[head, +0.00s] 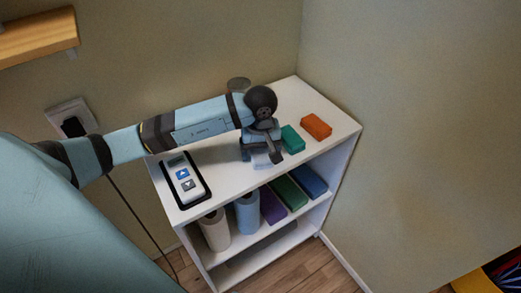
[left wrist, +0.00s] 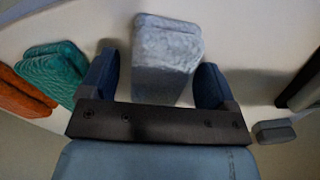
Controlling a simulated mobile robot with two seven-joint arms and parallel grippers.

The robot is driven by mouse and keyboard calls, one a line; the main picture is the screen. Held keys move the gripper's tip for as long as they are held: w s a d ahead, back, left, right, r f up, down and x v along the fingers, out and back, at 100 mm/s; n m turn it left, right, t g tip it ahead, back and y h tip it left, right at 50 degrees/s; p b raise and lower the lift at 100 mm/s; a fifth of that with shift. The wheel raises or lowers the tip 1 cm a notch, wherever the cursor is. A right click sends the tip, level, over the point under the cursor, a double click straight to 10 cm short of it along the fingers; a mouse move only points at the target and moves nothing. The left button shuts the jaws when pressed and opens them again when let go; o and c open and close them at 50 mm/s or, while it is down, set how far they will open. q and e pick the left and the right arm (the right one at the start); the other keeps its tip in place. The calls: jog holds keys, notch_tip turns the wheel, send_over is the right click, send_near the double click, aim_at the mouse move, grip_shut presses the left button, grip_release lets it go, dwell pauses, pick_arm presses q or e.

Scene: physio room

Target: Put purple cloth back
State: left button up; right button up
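A pale grey, faintly lilac folded cloth (head: 262,161) lies on the white top of the shelf unit; it also shows in the left wrist view (left wrist: 168,55). My left gripper (head: 262,154) is above it, pointing down. In the left wrist view its fingers (left wrist: 155,85) are open, one on each side of the cloth's near end, with small gaps. A plainly purple folded item (head: 272,206) sits on the shelf below, between a blue roll and a green item; I cannot tell if it is cloth. My right gripper is not in view.
A teal cloth (head: 292,139) and an orange cloth (head: 316,126) lie right of the gripper. A device with arrow buttons (head: 186,181) lies at the left of the shelf top (head: 225,182). Below stand a white roll (head: 214,231) and a blue roll (head: 247,213). Walls close the back and right.

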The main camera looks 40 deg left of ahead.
aim_at(261, 150)
pick_arm(q)
notch_tip(261, 150, up, 12)
jog(key=shift+r, duration=0.2)
dwell(0.4)
jog(key=shift+f, duration=0.1)
dwell(0.4)
